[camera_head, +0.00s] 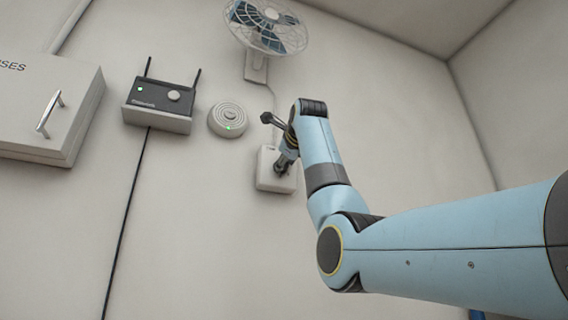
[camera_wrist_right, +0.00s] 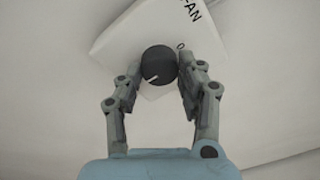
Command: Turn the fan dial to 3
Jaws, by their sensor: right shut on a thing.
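The fan dial is a round black knob (camera_wrist_right: 160,64) with a white pointer line, on a white control box (camera_wrist_right: 118,38) lettered "FAN" in the right wrist view. The pointer line lies toward the lower left of the knob in that view. A "0" mark shows beside the knob; other marks are hidden or out of sight. The box also shows on the wall in the head view (camera_head: 266,180), where my gripper covers the dial. My right gripper (camera_wrist_right: 160,75) is shut on the knob, one finger on each side. My left gripper is not in view.
A blue-bladed fan (camera_head: 268,26) hangs on the wall above the box. A round grey device (camera_head: 228,119), a black router (camera_head: 160,97) on a shelf and a white cabinet (camera_head: 50,105) lettered "SES" are to the left. The wall right of my arm is bare.

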